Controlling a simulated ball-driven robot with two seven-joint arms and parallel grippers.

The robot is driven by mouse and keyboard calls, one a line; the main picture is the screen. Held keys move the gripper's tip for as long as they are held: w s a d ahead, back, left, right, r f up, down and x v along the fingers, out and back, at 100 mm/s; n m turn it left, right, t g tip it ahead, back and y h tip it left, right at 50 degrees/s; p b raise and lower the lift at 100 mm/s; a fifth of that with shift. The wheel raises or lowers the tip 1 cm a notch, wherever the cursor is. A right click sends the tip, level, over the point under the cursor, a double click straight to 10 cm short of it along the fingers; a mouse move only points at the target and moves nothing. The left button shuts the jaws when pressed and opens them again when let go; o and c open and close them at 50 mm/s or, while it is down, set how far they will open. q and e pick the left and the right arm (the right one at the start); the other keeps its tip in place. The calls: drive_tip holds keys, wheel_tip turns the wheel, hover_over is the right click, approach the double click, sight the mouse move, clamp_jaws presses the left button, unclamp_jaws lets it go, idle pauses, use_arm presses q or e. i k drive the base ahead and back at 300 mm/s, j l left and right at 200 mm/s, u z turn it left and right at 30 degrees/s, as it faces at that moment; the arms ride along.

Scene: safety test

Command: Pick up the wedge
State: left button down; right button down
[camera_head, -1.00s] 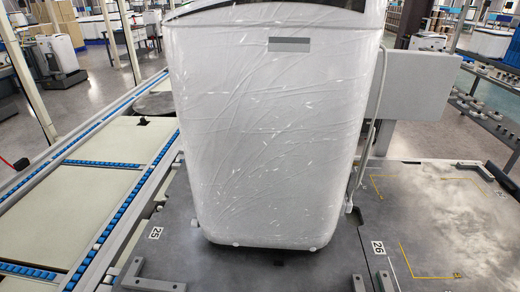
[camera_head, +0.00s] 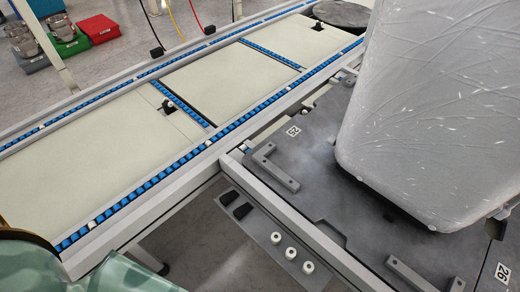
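Two small black pieces, possibly wedges, lie side by side on a narrow grey shelf below the edge of the dark work table. One black piece (camera_head: 229,198) is nearer the shelf's end, and the other black piece (camera_head: 243,211) is just right of it. They are too small to tell their exact shape. Neither gripper is in view, so nothing shows as held.
Several white round parts (camera_head: 290,253) stand on the same shelf. A plastic-wrapped grey appliance (camera_head: 430,110) stands on the dark table (camera_head: 330,190) at the right. A conveyor with blue rollers (camera_head: 235,125) crosses the left. Coloured bins (camera_head: 98,28) sit beyond.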

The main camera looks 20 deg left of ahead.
sight(240, 212)
drive_tip(key=u, duration=0.9)
